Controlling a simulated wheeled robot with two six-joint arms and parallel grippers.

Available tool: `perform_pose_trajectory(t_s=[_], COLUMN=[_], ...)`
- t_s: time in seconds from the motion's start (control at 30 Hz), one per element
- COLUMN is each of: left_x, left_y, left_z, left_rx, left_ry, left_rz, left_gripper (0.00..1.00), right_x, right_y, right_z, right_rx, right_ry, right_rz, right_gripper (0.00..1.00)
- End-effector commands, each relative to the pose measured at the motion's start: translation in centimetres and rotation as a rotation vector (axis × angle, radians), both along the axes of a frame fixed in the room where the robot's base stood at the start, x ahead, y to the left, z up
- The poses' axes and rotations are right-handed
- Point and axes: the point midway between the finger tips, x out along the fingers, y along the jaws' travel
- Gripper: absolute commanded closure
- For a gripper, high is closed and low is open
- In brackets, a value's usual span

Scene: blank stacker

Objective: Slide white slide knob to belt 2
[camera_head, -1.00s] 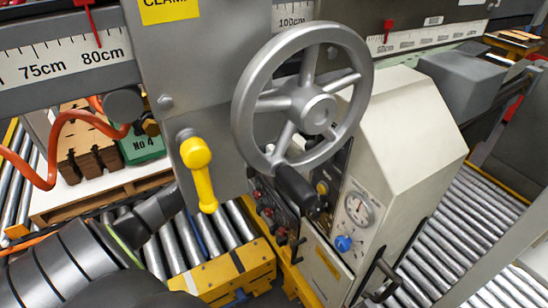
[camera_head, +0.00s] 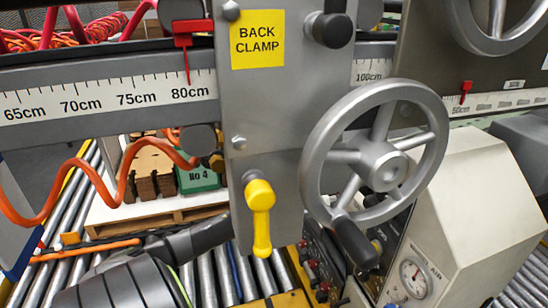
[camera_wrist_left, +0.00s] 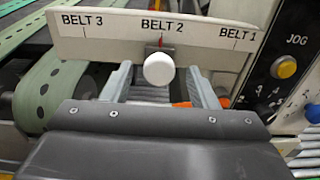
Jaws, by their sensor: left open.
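The white slide knob (camera_wrist_left: 159,68) is round and sits under the BELT 2 mark on the pale label plate (camera_wrist_left: 120,27) in the left wrist view. BELT 3 is marked to its left and BELT 1 to its right. My left gripper (camera_wrist_left: 161,85) is open, with one grey finger on each side of the knob and a visible gap to each. In the head view my left arm comes in at the lower left; its fingertips and the knob are hidden there. My right gripper is not in view.
A yellow lever (camera_head: 260,215) and a grey handwheel (camera_head: 383,165) are on the machine right of my left arm. An orange coiled hose (camera_head: 95,175) hangs at the left. A JOG button (camera_wrist_left: 286,67) is on the dark panel at the right.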

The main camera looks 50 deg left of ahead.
Motion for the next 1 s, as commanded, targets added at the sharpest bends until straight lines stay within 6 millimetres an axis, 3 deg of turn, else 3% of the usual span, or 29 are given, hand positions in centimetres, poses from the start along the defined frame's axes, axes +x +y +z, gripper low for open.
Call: perform_pose_trajectory(t_s=[0.27,0.57,1.0], left_x=[-2.7,-5.0,-11.1], left_y=[1.1,2.1,4.7], left_z=[-0.3,0.0,0.2], left_rx=[0.002,0.001,-0.001], left_ry=[0.003,0.003,0.005], left_rz=[0.000,0.001,0.004], left_gripper=[0.46,0.46,0.46], right_x=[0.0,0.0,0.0], right_y=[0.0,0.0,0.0], right_z=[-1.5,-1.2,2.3], right_rx=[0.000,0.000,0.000], right_ry=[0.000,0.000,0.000], right_rz=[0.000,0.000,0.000], right_gripper=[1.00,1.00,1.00])
